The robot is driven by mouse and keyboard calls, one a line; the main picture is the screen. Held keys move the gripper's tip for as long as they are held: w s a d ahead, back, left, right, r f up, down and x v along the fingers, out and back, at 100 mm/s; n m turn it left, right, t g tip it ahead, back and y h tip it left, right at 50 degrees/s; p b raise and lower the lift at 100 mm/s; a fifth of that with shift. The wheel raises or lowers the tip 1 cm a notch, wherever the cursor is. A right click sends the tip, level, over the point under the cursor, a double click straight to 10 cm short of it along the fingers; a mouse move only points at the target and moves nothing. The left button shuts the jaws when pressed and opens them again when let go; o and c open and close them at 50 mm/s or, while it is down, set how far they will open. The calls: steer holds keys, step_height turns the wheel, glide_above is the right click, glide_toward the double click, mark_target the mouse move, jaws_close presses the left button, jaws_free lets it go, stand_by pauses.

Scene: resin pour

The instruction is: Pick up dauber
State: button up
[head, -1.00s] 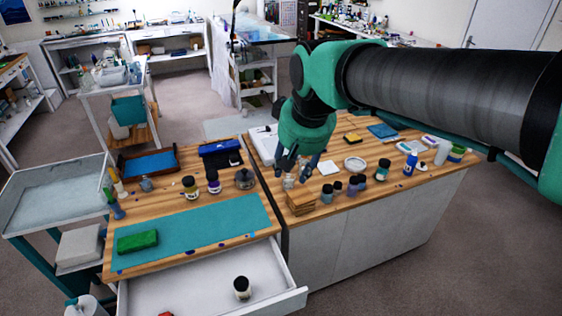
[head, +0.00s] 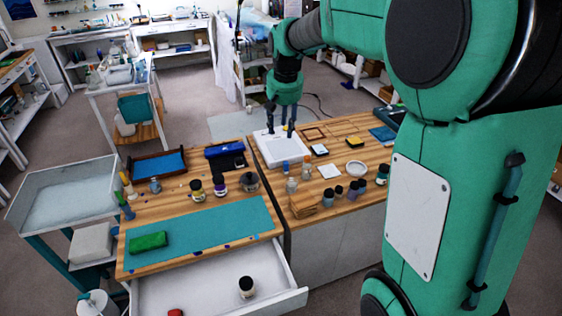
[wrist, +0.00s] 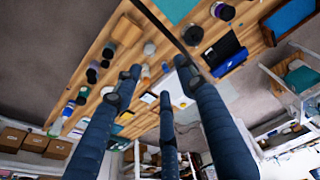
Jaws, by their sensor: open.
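My gripper (head: 280,130) is open and empty, pointing down over the white tray (head: 281,149) at the back of the right-hand worktop. Its spread fingers (wrist: 158,82) fill the middle of the wrist view, with part of the tray between them. I cannot tell for sure which item is the dauber. Small upright pieces stand just in front of the tray: one with an orange top (head: 286,166) and a blue one (head: 307,165). Several dark-capped bottles (head: 353,190) stand farther forward. None is touched by the gripper.
An open drawer (head: 205,285) juts out in front with a jar (head: 246,286).

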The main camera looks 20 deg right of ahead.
steer(key=w+d+f+p, duration=0.3)
steer(key=w+f, duration=0.1)
steer(key=w, duration=0.5)
steer(key=g+p, duration=0.3)
steer(key=p, duration=0.4)
glide_above(286, 162)
step_height(286, 162, down, 20)
steer(key=shift+a, duration=0.15)
steer(key=shift+f, duration=4.3)
steer(key=shift+f, duration=0.1)
steer(key=shift+f+p, duration=0.35)
steer(key=shift+f, duration=2.2)
